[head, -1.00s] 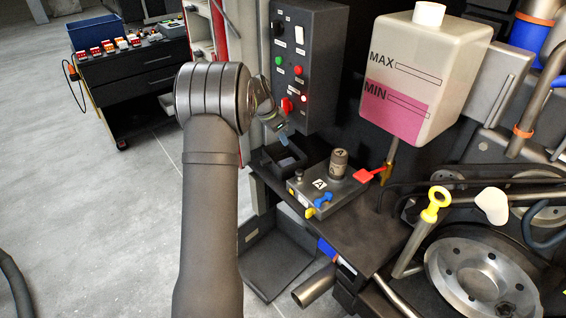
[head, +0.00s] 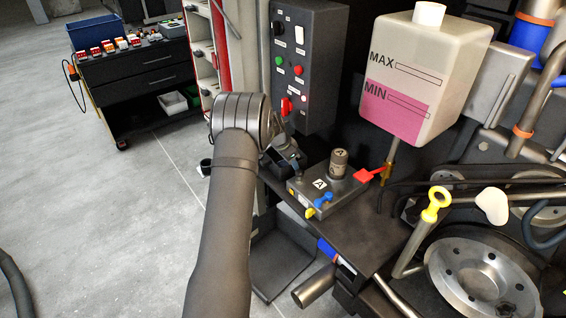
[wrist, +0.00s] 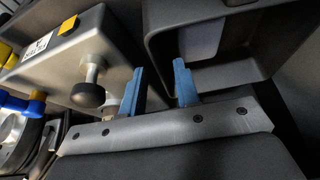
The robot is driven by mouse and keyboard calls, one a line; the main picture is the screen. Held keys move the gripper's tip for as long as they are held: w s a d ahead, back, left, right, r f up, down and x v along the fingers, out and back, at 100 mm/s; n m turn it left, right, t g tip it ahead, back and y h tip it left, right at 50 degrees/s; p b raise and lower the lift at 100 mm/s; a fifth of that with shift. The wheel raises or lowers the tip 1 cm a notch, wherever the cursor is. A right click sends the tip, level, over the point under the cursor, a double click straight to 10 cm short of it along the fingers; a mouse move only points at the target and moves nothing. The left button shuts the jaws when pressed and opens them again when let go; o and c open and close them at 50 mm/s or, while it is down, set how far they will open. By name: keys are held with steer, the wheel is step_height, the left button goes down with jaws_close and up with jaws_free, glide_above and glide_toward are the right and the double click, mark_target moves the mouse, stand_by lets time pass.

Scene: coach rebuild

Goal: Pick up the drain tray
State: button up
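A small open dark tray (wrist: 230,75) is at the upper right of the wrist view, with a pale patch inside; I take it as the drain tray. In the head view my gripper mostly hides it, on the shelf beside the grey block. My gripper (wrist: 158,68) also shows in the head view (head: 284,152), low over the tray. Its two blue fingers are apart with nothing clearly held. The left finger is in the gap between block and tray; the right one overlaps the tray's near left corner. I cannot tell if either touches.
The grey block (head: 318,190) marked A stands close by, with a black knob (wrist: 88,94) near my left finger. A control box (head: 305,65) rises behind. A wider dark tray (head: 280,262) lies below the shelf. The white reservoir (head: 425,75) hangs right. Open floor lies left.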

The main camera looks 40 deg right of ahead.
steer(key=shift+x, duration=0.95)
steer(key=shift+f, duration=0.3)
jaws_close()
